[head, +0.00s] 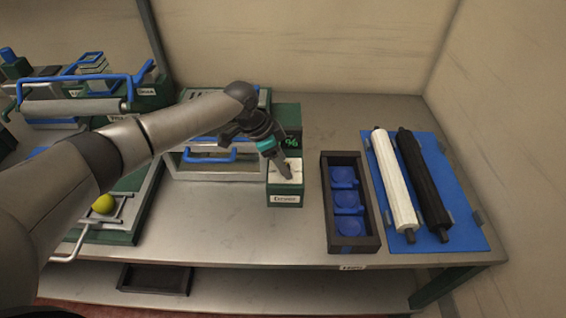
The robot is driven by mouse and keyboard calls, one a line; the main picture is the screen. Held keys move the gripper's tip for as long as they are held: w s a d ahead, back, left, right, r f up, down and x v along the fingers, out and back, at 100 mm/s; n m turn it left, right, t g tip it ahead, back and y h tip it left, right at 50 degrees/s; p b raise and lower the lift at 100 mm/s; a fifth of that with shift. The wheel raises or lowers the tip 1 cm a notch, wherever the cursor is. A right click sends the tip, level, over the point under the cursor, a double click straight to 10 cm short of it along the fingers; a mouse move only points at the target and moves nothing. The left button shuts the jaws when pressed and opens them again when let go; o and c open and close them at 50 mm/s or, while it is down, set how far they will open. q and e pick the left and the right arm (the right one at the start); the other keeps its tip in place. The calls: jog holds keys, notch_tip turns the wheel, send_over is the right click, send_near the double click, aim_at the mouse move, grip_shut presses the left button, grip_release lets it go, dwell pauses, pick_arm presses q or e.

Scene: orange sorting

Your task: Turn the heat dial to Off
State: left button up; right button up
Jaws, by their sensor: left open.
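My left gripper (283,166) is open and points down at the light top of a small green box (286,199) with a white label on its front. Its fingers overlap the top of this box, and I cannot tell whether they touch it. No heat dial can be made out clearly; the gripper covers part of the box top. Behind the box, a dark green unit (287,113) shows a bright green percent sign, partly hidden by the gripper. My right gripper is not in view.
A dark tray (328,217) with blue round pieces stands right of the box. Beyond it, a white roller (394,180) and a black roller (424,182) lie on a blue mat (465,219). A yellow ball (103,204) is at left. The front middle of the table is clear.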

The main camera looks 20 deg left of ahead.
pick_arm(q)
jog(key=shift+d+f, duration=0.1)
jog(key=shift+f, duration=0.05)
grip_shut()
dwell(0.5)
